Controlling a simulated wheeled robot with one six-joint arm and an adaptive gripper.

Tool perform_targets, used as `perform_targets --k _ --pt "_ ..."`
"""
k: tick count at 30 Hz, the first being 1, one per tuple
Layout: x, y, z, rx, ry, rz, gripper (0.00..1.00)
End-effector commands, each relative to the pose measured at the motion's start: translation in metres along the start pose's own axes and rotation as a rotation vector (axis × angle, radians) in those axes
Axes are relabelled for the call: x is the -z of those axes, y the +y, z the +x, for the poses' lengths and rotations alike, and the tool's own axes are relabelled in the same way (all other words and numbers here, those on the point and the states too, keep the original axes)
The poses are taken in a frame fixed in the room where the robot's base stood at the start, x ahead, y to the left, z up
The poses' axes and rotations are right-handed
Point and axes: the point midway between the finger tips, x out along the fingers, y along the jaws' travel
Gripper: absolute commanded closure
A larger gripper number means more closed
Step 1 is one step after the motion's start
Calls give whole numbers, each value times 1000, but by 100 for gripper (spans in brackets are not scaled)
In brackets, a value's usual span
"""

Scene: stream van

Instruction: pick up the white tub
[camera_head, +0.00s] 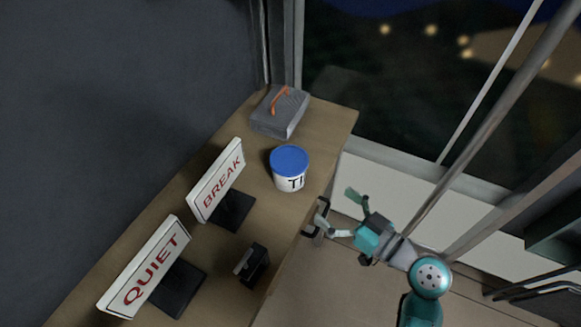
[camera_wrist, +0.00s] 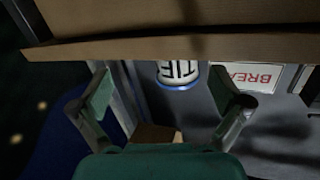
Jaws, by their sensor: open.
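The white tub (camera_head: 289,180) has a blue lid and dark letters on its side. It stands upright on the wooden counter (camera_head: 322,137). My gripper (camera_head: 335,211) is open and empty, off the counter's right edge and apart from the tub. In the wrist view the picture is upside down. There the tub (camera_wrist: 178,74) shows between the open fingers (camera_wrist: 165,97), farther off, and the counter's edge cuts off its base.
A grey box (camera_head: 279,112) with an orange strap stands behind the tub. A BREAK sign (camera_head: 216,183), a QUIET sign (camera_head: 146,268) and a small black object (camera_head: 252,265) stand nearer on the counter. A handle-like dark part (camera_head: 318,219) juts from the counter's edge by my gripper.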

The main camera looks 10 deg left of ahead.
Motion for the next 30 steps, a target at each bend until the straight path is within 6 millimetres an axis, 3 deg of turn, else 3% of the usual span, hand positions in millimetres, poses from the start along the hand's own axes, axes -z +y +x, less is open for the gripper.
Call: perform_targets --k 3,9,18,30 --pt "29 -1 8 92 32 -71 0" --pt "47 -4 14 165 54 -126 0" --pt "50 -13 53 172 55 -128 0" --pt "51 -22 87 170 55 -128 0"
